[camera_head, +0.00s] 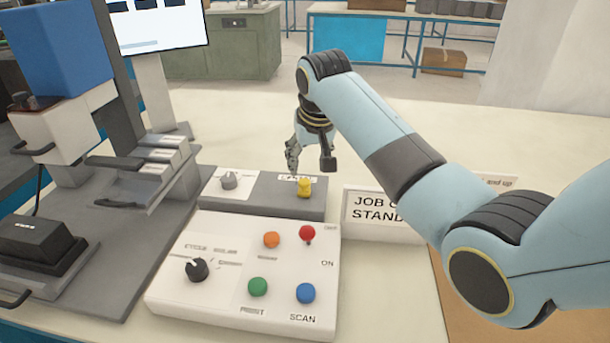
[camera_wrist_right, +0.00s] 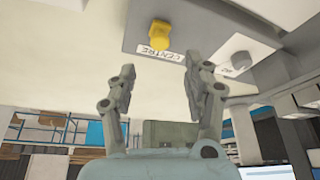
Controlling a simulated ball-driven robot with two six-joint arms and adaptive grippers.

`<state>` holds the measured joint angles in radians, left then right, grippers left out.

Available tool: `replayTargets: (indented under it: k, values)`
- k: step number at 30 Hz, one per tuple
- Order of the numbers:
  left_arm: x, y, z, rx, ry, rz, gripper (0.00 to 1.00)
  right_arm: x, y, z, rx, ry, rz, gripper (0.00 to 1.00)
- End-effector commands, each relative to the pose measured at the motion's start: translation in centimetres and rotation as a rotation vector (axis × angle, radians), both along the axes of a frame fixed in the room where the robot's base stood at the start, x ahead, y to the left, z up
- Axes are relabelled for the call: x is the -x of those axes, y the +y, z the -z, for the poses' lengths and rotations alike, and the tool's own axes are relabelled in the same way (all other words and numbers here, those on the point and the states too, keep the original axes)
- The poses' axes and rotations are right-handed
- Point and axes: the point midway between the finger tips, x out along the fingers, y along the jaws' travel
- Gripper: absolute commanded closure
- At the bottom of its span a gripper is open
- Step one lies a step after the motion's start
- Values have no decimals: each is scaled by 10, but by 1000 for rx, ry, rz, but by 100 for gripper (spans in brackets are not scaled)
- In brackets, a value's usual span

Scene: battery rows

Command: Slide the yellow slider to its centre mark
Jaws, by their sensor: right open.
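The yellow slider (camera_head: 304,187) sits on the dark grey panel (camera_head: 265,205) behind the white button box. In the right wrist view the yellow slider (camera_wrist_right: 159,35) stands beside a white label reading CENTRE (camera_wrist_right: 160,51). My right gripper (camera_head: 308,160) hangs above and behind the panel, apart from the slider. In the wrist view my right gripper (camera_wrist_right: 160,85) has its fingers spread with nothing between them, and the slider lies beyond the fingertips. In the head view the label is partly hidden behind the slider. My left gripper is not in view.
A grey knob (camera_head: 229,180) is left of the slider. The white box (camera_head: 180,285) in front carries a black knob, several coloured buttons and a red-topped lever (camera_head: 307,233). A sign (camera_head: 375,212) stands to the right. A machine with a blue block (camera_head: 62,45) is at left.

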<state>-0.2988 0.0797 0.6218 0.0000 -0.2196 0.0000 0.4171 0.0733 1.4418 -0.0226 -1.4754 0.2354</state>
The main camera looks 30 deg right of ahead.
Motion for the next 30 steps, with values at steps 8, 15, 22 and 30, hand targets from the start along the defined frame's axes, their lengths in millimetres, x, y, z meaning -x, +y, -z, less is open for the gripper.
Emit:
replayTargets:
  k: [8, 15, 22, 30]
  values:
    - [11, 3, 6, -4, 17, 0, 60, -20, -6, 53, 0, 2, 0, 49]
    - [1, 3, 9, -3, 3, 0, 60, -28, -8, 72, 0, 0, -1, 49]
    - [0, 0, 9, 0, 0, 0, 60, -29, -8, 73, 1, -2, -1, 49]
    - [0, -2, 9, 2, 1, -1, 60, -29, -8, 73, 1, -1, -1, 76]
